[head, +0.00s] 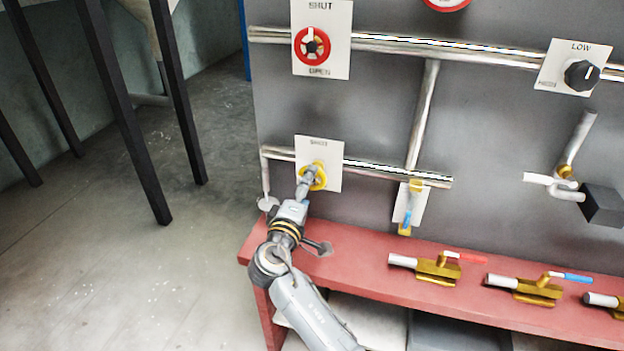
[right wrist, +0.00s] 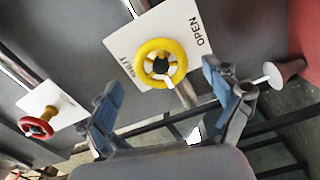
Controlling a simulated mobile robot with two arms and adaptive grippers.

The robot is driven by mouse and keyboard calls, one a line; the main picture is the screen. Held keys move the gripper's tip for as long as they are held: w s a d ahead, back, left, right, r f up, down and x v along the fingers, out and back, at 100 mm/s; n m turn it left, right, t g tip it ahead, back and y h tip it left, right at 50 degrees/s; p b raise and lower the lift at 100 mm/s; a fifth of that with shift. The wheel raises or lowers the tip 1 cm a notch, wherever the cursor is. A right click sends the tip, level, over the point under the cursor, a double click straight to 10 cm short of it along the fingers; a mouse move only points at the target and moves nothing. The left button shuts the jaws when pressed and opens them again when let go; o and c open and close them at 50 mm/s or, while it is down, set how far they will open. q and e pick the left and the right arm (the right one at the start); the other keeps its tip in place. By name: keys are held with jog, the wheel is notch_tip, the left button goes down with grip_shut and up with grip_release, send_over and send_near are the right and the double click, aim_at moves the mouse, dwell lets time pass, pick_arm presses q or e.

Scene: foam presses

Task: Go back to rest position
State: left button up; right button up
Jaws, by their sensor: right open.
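My right gripper (head: 303,188) is in front of a yellow handwheel (head: 319,177) on the lower left of the panel and hides part of it. In the right wrist view, my right gripper (right wrist: 161,80) is open and empty. The yellow handwheel (right wrist: 143,75) shows beyond its two fingers, with no finger closed on it. The wheel's white plate (right wrist: 188,22) reads SHUT and OPEN. My left gripper is in neither view.
A red handwheel (head: 299,47) and a black knob (head: 580,76) are on the grey panel (head: 470,120). Below, a red shelf (head: 370,275) carries brass valves with red and blue levers. Dark posts (head: 130,120) stand at left. Bare floor (head: 110,270) lies between.

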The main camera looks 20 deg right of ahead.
jog(key=v, duration=0.2)
jog(key=shift+s+a, duration=0.15)
jog(key=shift+s, duration=0.05)
